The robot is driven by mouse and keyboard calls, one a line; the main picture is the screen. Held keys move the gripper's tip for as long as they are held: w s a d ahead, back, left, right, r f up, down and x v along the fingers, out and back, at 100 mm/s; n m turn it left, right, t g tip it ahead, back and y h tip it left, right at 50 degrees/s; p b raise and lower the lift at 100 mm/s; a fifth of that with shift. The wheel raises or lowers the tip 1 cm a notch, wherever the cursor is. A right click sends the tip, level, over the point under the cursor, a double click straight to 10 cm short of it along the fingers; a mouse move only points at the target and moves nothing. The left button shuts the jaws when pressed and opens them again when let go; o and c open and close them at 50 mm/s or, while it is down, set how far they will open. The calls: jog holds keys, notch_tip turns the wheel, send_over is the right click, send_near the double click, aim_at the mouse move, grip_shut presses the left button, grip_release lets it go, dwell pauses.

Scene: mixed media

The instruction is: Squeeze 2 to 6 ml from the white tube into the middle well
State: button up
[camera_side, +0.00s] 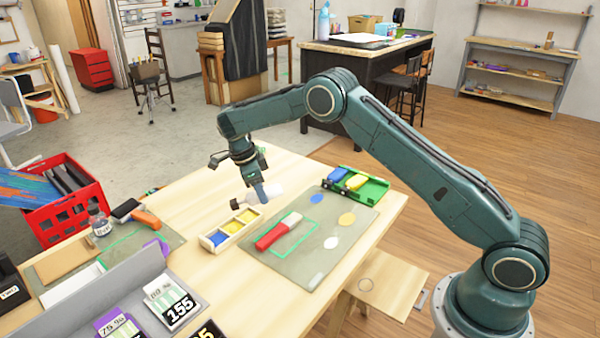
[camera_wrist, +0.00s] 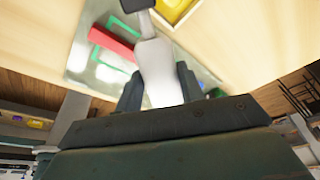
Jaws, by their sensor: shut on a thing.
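The white tube (camera_wrist: 157,62) is held between the fingers of my gripper (camera_wrist: 160,86) in the wrist view. Its dark cap end (camera_wrist: 137,5) points away from the gripper. In the side view, my gripper (camera_side: 262,193) is shut on the tube (camera_side: 250,199), which is tilted with its dark end lower left, above the table near the far end of the well tray (camera_side: 212,247). The tray has a blue near well (camera_side: 217,238), a yellow middle well (camera_side: 232,227) and a yellow far well (camera_side: 247,215). Whether any white is in the middle well, I cannot tell.
A grey-green mat (camera_side: 315,262) right of the tray carries a red-and-white object (camera_side: 279,231) and blue, tan and white ovals. A green tray (camera_side: 374,190) with blue and yellow pieces stands behind. A red crate (camera_side: 65,205) and price cards (camera_side: 172,301) stand left and front.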

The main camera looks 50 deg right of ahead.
jog(key=shift+f, duration=2.75)
jog(key=shift+c, duration=0.2)
jog(key=shift+c, duration=1.3)
jog(key=o, duration=0.4)
jog(key=shift+c, duration=0.5)
